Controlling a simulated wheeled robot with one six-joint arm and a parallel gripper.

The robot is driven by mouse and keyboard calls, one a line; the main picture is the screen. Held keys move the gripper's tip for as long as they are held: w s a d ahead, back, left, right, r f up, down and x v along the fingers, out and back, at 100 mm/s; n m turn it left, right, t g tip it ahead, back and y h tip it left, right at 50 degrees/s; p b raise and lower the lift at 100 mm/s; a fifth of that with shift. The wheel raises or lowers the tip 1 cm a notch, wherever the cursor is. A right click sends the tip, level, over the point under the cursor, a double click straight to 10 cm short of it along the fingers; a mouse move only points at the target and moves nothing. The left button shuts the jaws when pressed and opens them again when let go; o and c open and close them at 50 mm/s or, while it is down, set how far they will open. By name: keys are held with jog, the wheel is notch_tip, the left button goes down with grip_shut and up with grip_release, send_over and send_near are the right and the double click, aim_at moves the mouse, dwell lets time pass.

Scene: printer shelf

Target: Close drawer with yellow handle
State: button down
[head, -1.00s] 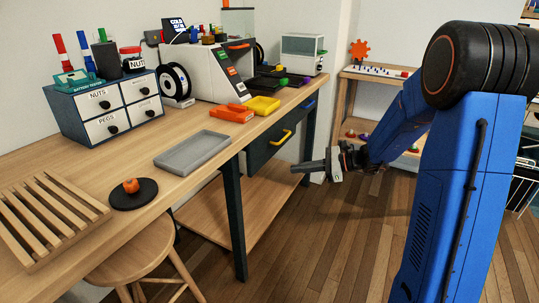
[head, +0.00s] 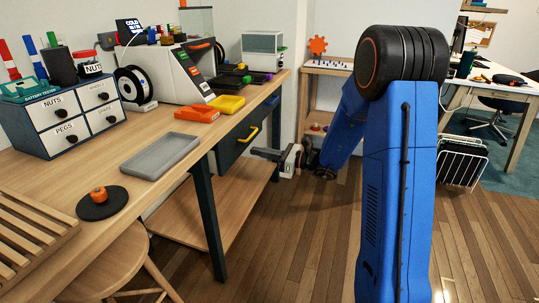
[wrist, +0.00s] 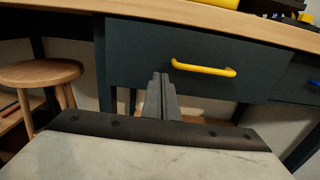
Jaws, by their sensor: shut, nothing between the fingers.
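The dark drawer (head: 227,153) with the yellow handle (head: 249,134) sits under the edge of the wooden workbench. In the wrist view its front (wrist: 140,55) and yellow handle (wrist: 203,69) face me. The drawer front looks close to the bench edge; I cannot tell whether it stands slightly out. My gripper (head: 254,152) is shut and empty, in front of the drawer and a little below the handle. In the wrist view the closed fingertips (wrist: 163,77) point at the lower part of the drawer front, left of the handle. Contact cannot be told.
A drawer with a blue handle (head: 271,101) is farther along the bench. A round wooden stool (wrist: 40,73) stands to the left. A bench leg (head: 208,215) and a low shelf (head: 195,220) are below. The floor beside my arm is clear.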

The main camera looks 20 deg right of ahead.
aim_at(235, 148)
jog(key=shift+x, duration=3.15)
jog(key=x, duration=0.4)
jog(key=shift+a, duration=0.15)
jog(key=shift+w+a, duration=0.2)
jog(key=shift+a, duration=0.05)
jog(key=shift+r, duration=0.1)
